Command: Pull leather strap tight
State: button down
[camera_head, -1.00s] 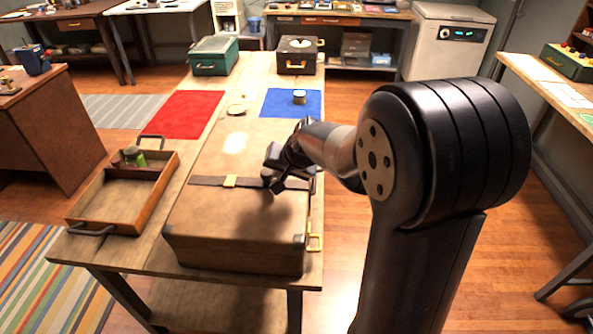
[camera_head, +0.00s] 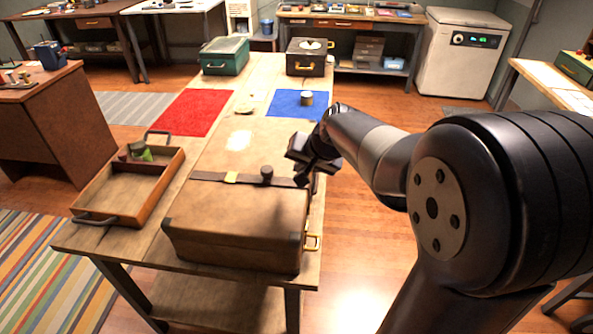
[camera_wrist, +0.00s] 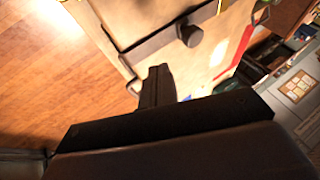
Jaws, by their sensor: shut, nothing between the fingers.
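The brown leather case (camera_head: 240,220) lies flat on the wooden table. A dark leather strap (camera_head: 207,178) runs across its top through a brass buckle (camera_head: 231,177). My gripper (camera_head: 301,180) is shut and empty, right of the knob near the case's right edge, and hides the strap's right end. In the wrist view its closed fingers (camera_wrist: 157,85) are apart from the knob.
An open wooden tray (camera_head: 90,211) with small items is left of the case. Floor right of the table is clear.

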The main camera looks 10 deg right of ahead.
jog(key=shift+v, duration=2.75)
